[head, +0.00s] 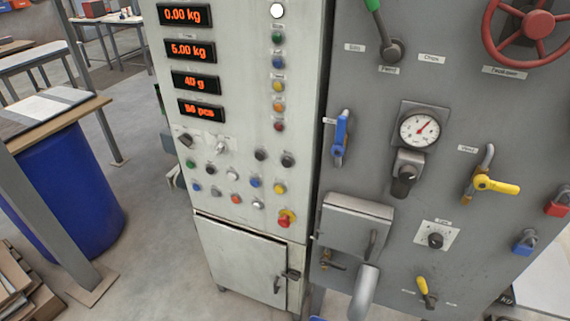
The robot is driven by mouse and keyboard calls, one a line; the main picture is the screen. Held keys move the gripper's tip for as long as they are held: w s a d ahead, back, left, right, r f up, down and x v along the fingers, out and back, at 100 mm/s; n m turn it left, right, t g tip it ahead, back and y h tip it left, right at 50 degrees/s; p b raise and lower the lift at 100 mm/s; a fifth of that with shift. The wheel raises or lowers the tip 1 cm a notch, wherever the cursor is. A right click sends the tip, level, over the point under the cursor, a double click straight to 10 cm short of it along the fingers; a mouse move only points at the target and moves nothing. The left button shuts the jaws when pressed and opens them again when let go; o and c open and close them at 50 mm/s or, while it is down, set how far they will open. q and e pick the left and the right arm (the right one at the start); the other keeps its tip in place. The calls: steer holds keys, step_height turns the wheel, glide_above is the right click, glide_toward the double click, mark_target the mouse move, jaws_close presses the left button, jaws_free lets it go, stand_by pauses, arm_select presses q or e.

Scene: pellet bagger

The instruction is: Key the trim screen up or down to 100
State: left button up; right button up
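A light grey control cabinet carries several orange digital screens. The top screen (185,15) reads 0.00 kg and the second (191,51) reads 5.00 kg. The third screen (196,82) reads 40 g. The fourth (201,110) shows a two-digit number that looks like 56 or 58 pcs. The small labels by the screens are too blurred to read, so I cannot tell which one is the trim screen. Rows of coloured push buttons (235,174) sit below the screens, and a column of lamps or buttons (278,62) runs to their right. Neither gripper is in view.
Right of the cabinet, a grey panel holds a pressure gauge (419,129), a red handwheel (538,24), a blue valve handle (340,136) and a yellow valve handle (497,186). A blue barrel (75,190) stands at left.

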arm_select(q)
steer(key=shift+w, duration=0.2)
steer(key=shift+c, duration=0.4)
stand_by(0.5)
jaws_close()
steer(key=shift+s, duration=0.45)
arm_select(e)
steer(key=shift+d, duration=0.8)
